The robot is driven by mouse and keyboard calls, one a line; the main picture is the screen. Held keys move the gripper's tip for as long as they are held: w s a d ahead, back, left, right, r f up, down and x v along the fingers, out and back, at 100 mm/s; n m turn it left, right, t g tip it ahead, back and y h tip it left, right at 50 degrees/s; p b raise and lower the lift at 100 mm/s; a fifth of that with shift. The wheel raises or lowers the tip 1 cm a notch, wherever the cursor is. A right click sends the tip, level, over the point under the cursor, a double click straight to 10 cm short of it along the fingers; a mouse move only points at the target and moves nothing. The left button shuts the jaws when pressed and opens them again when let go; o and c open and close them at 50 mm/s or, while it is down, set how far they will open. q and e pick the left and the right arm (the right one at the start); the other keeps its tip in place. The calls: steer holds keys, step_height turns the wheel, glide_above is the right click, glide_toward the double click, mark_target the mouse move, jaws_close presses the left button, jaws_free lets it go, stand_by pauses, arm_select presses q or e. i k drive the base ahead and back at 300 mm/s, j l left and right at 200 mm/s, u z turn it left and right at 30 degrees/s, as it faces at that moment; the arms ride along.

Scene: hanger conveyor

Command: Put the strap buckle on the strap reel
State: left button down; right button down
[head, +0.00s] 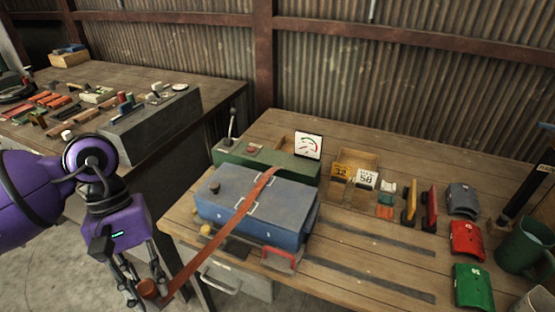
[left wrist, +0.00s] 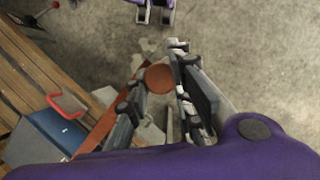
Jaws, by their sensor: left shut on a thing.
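My left gripper (head: 148,294) is shut on a round red-brown knob-like piece (head: 148,288), at the loose end of an orange-brown strap, left of the bench's front edge. I take this piece as the strap buckle. In the left wrist view, the piece (left wrist: 160,79) sits between the two fingers. The strap (head: 245,207) runs from the green box (head: 262,164) over the blue case (head: 262,208) and down to the gripper. I cannot clearly pick out the strap reel. Part of what looks like my right gripper (left wrist: 155,17) shows at the top of the wrist view, its fingers apart.
The wooden bench (head: 370,285) carries a gauge (head: 308,146), number cards (head: 366,180), and red (head: 467,240) and green (head: 473,287) pieces at right. A red handle (head: 281,257) sticks out at the blue case's front. A second cluttered bench (head: 140,78) stands behind at left.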

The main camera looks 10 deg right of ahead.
mark_target(278, 158)
steer(key=z, duration=0.9)
steer(key=j+z, duration=0.25)
steer(key=z, duration=0.15)
steer(key=i+j+z, duration=0.1)
steer(key=j+z, duration=0.15)
steer(key=z, duration=0.2)
steer(key=j, duration=1.45)
